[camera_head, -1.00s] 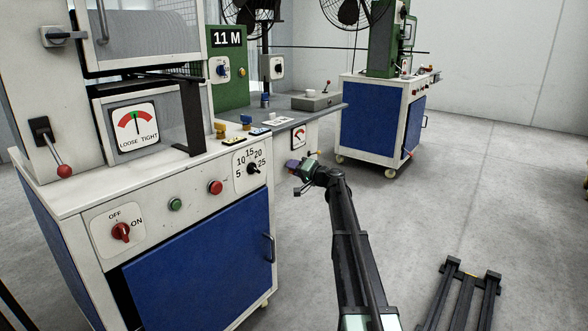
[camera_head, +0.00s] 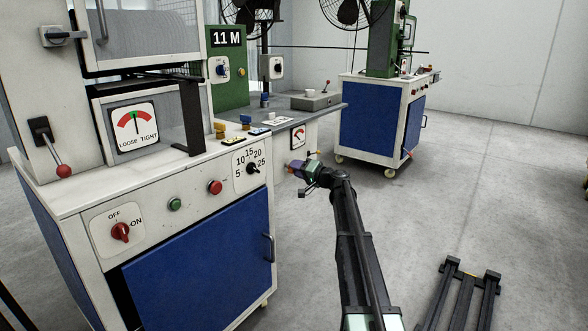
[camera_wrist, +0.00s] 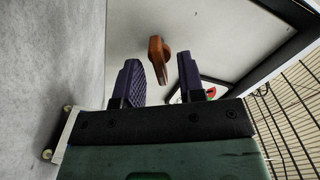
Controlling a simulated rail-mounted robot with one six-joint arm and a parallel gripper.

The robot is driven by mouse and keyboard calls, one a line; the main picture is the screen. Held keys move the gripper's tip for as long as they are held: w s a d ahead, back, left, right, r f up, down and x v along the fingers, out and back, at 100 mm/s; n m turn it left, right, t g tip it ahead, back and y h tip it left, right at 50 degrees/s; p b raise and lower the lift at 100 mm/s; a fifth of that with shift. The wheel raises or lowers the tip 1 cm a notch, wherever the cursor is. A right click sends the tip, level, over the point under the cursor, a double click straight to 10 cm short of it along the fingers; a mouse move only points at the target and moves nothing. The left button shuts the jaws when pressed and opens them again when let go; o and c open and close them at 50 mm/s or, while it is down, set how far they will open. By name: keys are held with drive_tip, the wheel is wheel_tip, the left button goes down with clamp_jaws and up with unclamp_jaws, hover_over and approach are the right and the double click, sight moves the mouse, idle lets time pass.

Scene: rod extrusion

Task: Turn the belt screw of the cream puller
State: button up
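An orange-brown screw handle (camera_wrist: 157,50) stands out from a pale panel (camera_wrist: 125,35) in the wrist view. It looks like the belt screw. My gripper (camera_wrist: 160,74) is open, with its two dark fingers on either side of the line to the handle. The handle shows in the gap between them, with clear space to both fingers, and I cannot tell how deep it lies. In the head view my gripper (camera_head: 293,168) is at the cream front of the farther machine, below its small gauge (camera_head: 298,137).
The nearer cream machine (camera_head: 75,205) with blue doors fills the left. A grey bench top (camera_head: 300,103) lies behind my gripper. Another blue-and-cream machine (camera_head: 375,120) stands farther back. The floor (camera_head: 480,200) at right is mostly open. Wire mesh (camera_wrist: 285,125) shows in the wrist view.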

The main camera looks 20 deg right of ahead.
drive_tip(key=v, duration=0.9)
drive_tip(key=s+a+f+n+g+h+p, duration=0.1)
drive_tip(key=s+a+f+g, duration=0.45)
drive_tip(key=s+a, duration=0.3)
drive_tip(key=s+a+f+n+g+h+p, duration=0.1)
drive_tip(key=s+a+f+g+h, duration=0.1)
drive_tip(key=s+a+f+g, duration=0.55)
drive_tip(key=s+a+r+n+g+h+p, duration=0.1)
drive_tip(key=s+a+n+h+p, duration=0.15)
drive_tip(key=s+a, duration=0.7)
drive_tip(key=s+a+r+n+g+h+p, duration=0.1)
drive_tip(key=s+a+n+g+h+p, duration=0.15)
drive_tip(key=s+a, duration=0.7)
drive_tip(key=s+d+r+p, duration=0.1)
drive_tip(key=r+p, duration=1.7)
drive_tip(key=s+d+r+p, duration=0.1)
drive_tip(key=d+r+p, duration=0.1)
drive_tip(key=r+p, duration=1.6)
drive_tip(key=shift+s+r+m+t+h+p, duration=0.15)
drive_tip(key=shift+r+m+t+h+p, duration=0.25)
drive_tip(key=shift+r, duration=0.45)
